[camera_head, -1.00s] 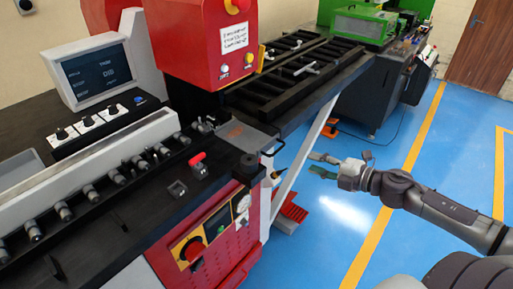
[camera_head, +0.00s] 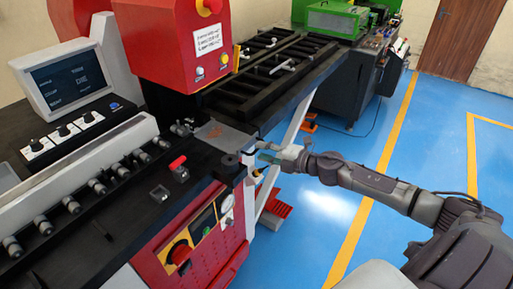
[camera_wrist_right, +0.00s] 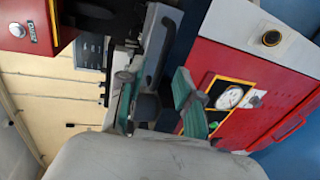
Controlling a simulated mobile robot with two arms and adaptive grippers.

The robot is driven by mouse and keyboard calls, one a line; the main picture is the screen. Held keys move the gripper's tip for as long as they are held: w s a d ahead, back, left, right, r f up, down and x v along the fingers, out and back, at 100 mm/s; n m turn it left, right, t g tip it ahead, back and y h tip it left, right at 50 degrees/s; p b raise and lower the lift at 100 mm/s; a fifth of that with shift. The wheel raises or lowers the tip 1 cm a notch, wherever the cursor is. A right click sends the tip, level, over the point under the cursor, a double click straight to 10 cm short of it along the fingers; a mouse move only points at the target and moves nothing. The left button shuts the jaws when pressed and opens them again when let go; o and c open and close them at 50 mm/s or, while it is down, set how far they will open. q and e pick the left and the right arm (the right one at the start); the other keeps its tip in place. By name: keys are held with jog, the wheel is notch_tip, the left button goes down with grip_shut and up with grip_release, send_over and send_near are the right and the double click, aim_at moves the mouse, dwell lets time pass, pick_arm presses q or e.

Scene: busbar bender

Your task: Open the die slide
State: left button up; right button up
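The die slide (camera_head: 226,136) is a flat grey plate with an orange mark, set in the black bed beneath the red press head. A dark curved handle is on its right end; it shows in the right wrist view (camera_wrist_right: 158,58). My right gripper (camera_head: 266,152) is at that end, close to the handle, with its arm coming in from the right. In the right wrist view its green-padded fingers (camera_wrist_right: 158,100) are apart, with a gap between them. The handle lies just beyond the fingertips; I cannot tell whether they touch it. My left gripper is not in view.
The red press head (camera_head: 175,45) stands over the bed. A red-handled clamp (camera_head: 178,166) and a row of knobs are at the left. A red control panel (camera_head: 195,240) is on the front face. Blue floor (camera_head: 325,195) is clear at the right.

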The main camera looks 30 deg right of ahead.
aim_at(257, 150)
jog(key=shift+p+x, duration=0.3)
jog(key=shift+x, duration=1.3)
jog(key=shift+c, duration=0.4)
grip_shut()
